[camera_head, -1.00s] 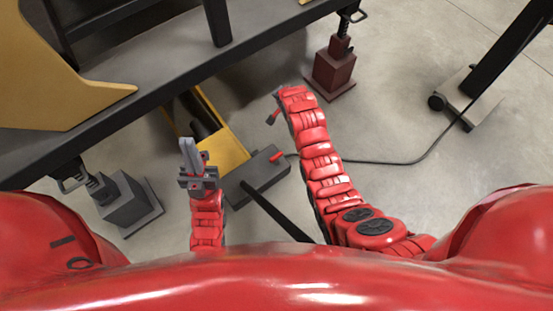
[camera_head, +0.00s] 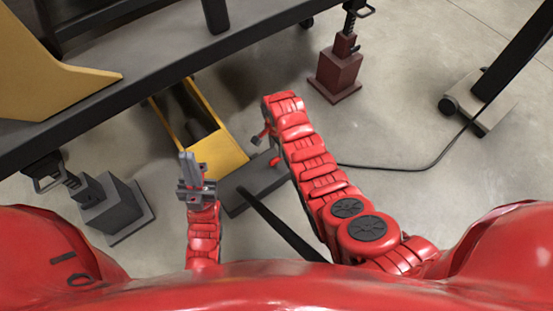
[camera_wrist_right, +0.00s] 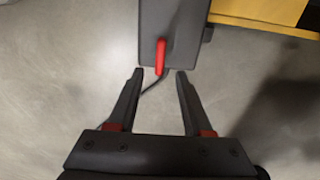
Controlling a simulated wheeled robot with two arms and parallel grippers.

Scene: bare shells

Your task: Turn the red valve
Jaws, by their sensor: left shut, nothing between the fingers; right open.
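The red valve shows as a small red lever (camera_wrist_right: 160,55) on a dark grey box (camera_wrist_right: 187,28) in the right wrist view. In the head view the lever (camera_head: 274,161) is partly hidden by my right arm, on the dark box (camera_head: 237,197). My right gripper (camera_wrist_right: 160,74) is open, its fingers pointing at the lever with one to each side of its near end; nothing is held. In the head view only a bit of this gripper (camera_head: 257,138) shows beyond my arm. My left gripper (camera_head: 186,157) is shut and empty, upright left of the box.
A yellow frame (camera_head: 219,150) joins the box's far side. A dark bench edge (camera_head: 130,100) runs across the left. A grey jack stand (camera_head: 115,208) is at left, a dark red one (camera_head: 337,72) at the back. A black cable (camera_head: 400,166) lies on open floor at right.

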